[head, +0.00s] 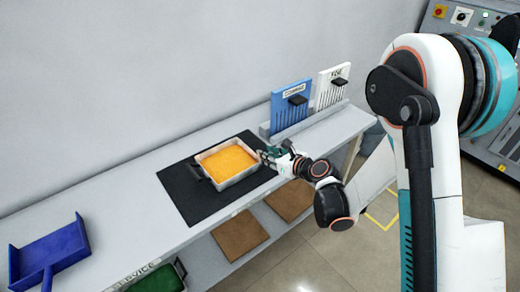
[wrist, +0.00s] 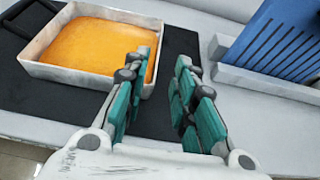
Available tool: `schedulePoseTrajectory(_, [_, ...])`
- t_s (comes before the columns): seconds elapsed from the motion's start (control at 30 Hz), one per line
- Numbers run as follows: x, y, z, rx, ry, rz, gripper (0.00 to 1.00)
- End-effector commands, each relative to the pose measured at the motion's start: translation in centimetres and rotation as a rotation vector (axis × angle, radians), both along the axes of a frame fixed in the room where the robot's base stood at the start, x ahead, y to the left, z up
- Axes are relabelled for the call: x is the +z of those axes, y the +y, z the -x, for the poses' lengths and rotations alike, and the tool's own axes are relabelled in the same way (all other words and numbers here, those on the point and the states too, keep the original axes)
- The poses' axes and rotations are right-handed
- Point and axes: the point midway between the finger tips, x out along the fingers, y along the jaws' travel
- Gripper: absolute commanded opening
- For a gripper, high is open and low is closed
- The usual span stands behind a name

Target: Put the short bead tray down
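The short bead tray (head: 201,160) is a shallow pale metal tray filled with orange beads (head: 228,161). It appears to rest level on a black mat (head: 192,203) on the bench, and it shows at the upper left of the wrist view (wrist: 60,72). A dark handle (head: 196,172) shows at its left end. My gripper (wrist: 160,65) is at the tray's right end, its fingers spread with a clear gap between them. The left finger overlaps the tray's right wall in view; I cannot tell whether it touches. The right finger is clear of the tray.
A blue slotted board (head: 290,108) and a white one (head: 331,85) stand in a grey rack behind, right of the tray. A blue scoop-like pan (head: 50,252) lies at the bench's left. Brown mats (head: 240,235) lie on the lower shelf.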

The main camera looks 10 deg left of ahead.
Motion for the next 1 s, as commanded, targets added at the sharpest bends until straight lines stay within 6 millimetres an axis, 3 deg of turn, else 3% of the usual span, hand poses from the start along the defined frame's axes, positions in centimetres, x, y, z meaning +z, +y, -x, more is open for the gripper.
schedulePoseTrajectory(0.2, [0.9, -1.6, 1.3, 0.000, 0.000, 0.000, 0.25])
schedulePoseTrajectory(0.57, [1.7, -2.2, 1.5, 0.012, -0.026, 0.036, 0.25])
schedulePoseTrajectory(0.77, [5.5, -4.8, 2.1, 0.090, -0.174, 0.254, 0.25])
schedulePoseTrajectory(1.0, [10.6, -9.3, 4.6, 0.249, -0.389, 0.609, 0.25])
